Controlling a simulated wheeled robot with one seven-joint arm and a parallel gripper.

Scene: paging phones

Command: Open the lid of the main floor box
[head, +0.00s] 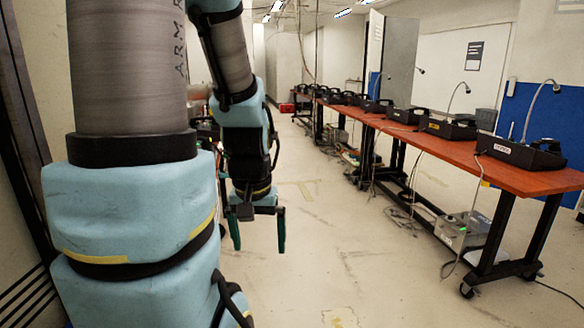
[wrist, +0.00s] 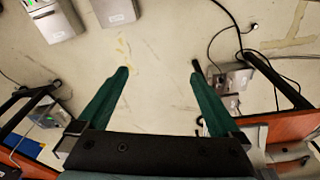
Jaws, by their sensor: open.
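My gripper (head: 259,245) hangs over open floor at the left of the table row in the head view, its two green fingers spread apart with nothing between them. The wrist view also shows the open gripper (wrist: 159,76) above bare floor. A grey metal box (head: 465,230) stands low under the near end of the table. In the wrist view, grey boxes show at the top left (wrist: 50,20), top middle (wrist: 114,12), left (wrist: 49,113) and right (wrist: 232,78). I cannot tell which one is the main floor box, or clearly see their lids. My gripper touches none of them.
A long row of wooden-topped tables (head: 500,171) on dark legs runs along the right. Black paging phones (head: 522,153) with gooseneck microphones stand on it. Loose cables (head: 403,219) lie on the floor beside the legs. The aisle floor (head: 330,260) in the middle is clear.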

